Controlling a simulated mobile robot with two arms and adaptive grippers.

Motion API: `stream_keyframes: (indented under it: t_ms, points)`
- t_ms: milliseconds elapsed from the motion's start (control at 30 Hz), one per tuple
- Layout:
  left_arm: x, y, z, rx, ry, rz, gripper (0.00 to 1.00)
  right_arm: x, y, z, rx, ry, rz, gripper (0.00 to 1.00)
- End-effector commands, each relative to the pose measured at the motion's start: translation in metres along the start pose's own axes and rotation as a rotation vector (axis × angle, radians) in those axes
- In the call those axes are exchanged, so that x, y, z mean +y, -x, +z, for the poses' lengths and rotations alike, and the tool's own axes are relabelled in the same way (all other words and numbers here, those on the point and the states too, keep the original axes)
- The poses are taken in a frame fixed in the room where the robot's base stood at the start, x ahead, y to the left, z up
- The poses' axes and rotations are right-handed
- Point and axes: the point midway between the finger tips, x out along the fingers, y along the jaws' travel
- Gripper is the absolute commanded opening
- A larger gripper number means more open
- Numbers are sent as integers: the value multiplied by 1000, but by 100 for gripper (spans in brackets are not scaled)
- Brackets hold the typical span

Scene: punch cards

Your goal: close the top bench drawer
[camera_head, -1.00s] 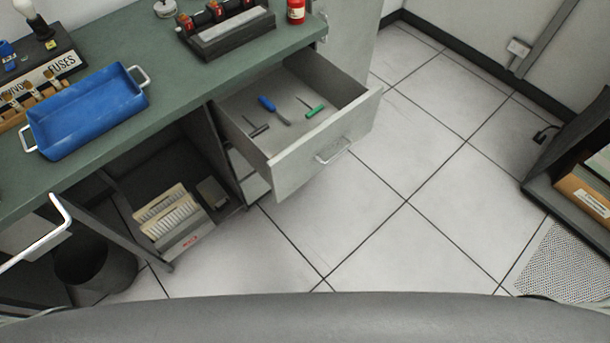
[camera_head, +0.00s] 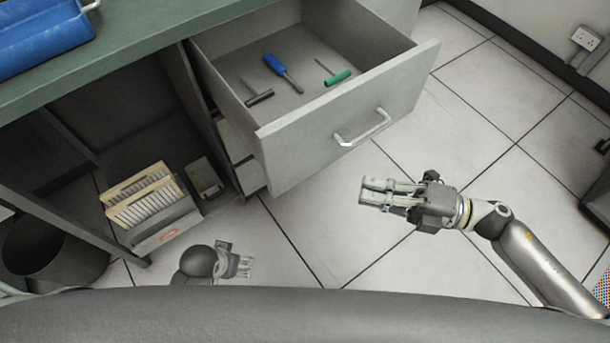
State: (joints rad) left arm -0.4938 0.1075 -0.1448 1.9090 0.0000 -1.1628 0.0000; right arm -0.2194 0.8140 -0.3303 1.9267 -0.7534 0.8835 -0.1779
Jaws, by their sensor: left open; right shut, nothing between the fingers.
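The top bench drawer (camera_head: 345,118) is pulled well out from under the bench. Its grey front carries a silver bar handle (camera_head: 364,128). Inside lie a blue-handled screwdriver (camera_head: 283,72), a green-handled tool (camera_head: 337,77) and a dark T-shaped tool (camera_head: 259,97). My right gripper (camera_head: 366,192) is shut and empty, in front of and below the handle in the picture, apart from the drawer. My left gripper (camera_head: 248,267) is low in the picture, left of the drawer front; it is small and partly hidden, open and touching nothing visible.
A box of cards (camera_head: 160,222) and a small grey box (camera_head: 204,178) sit in the open bay left of the drawer. A dark bin (camera_head: 45,250) stands at the far left. A blue tray (camera_head: 40,35) is on the green bench top (camera_head: 150,55).

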Motion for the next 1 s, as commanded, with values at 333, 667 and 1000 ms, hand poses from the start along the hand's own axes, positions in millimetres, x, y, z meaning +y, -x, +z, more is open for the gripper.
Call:
stream_keyframes:
  t_ms: [333, 667, 1000]
  points:
    - [-1, 3, -2, 4, 1, -1, 74, 2, -23, -25, 96, 64, -11, 0]
    - [0, -7, 2, -1, 0, 0, 74, 2, -92, -31, 93, 63, -9, 0]
    - [0, -5, -1, 5, -1, 0, 74, 0, -130, -10, 91, 61, -12, 0]
